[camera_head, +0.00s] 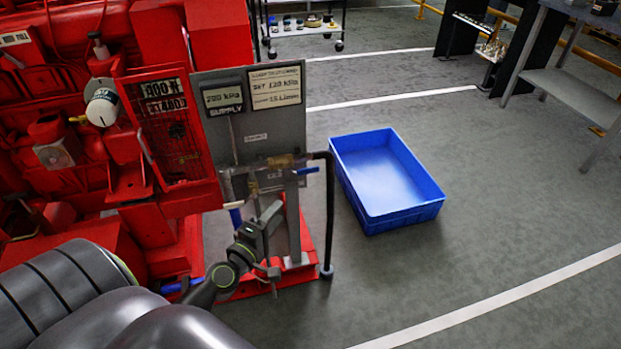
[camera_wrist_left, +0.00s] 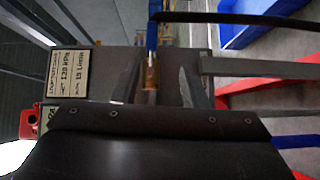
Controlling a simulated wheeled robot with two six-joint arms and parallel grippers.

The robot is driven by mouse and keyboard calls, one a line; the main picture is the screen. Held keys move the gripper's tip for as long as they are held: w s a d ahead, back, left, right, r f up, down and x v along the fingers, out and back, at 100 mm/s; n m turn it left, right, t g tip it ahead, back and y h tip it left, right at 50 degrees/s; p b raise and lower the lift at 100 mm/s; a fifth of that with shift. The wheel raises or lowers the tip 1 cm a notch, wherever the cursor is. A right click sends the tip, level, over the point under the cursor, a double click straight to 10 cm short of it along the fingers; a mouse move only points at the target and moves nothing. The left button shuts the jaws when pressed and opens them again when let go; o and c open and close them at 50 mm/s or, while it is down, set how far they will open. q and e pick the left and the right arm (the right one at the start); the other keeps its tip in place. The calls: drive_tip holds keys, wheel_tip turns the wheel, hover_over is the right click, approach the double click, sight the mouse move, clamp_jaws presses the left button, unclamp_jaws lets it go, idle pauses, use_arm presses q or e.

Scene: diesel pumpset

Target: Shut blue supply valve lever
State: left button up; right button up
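A blue lever (camera_head: 307,171) sticks out to the right of the brass valve on the pipework at the foot of the grey gauge panel (camera_head: 230,150). In the left wrist view the blue lever (camera_wrist_left: 152,38) stands beyond the brass fitting (camera_wrist_left: 151,78). My left gripper (camera_head: 263,212) is just below and in front of this pipework. In the left wrist view its two fingers (camera_wrist_left: 158,82) look apart, with the brass fitting seen between them; contact cannot be told. My right gripper is not in view.
A black pipe (camera_head: 330,215) bends down just right of the lever. The red pumpset (camera_head: 120,235) fills the left. A blue crate (camera_head: 405,212) stands on the floor to the right. The floor around it is mostly clear. A grey post (camera_head: 293,225) stands beside my gripper.

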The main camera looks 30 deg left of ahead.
sight(309, 172)
use_arm(q)
drive_tip(key=shift+n, duration=0.3)
drive_tip(key=w, duration=0.5)
drive_tip(key=w+a, duration=0.1)
drive_tip(key=w, duration=0.5)
drive_tip(key=w+r, duration=0.1)
drive_tip(key=w, duration=0.5)
drive_tip(key=shift+w+a+r, duration=0.1)
drive_tip(key=shift+w+a, duration=0.05)
drive_tip(key=shift+w, duration=0.05)
drive_tip(key=shift+c, duration=0.3)
clamp_jaws()
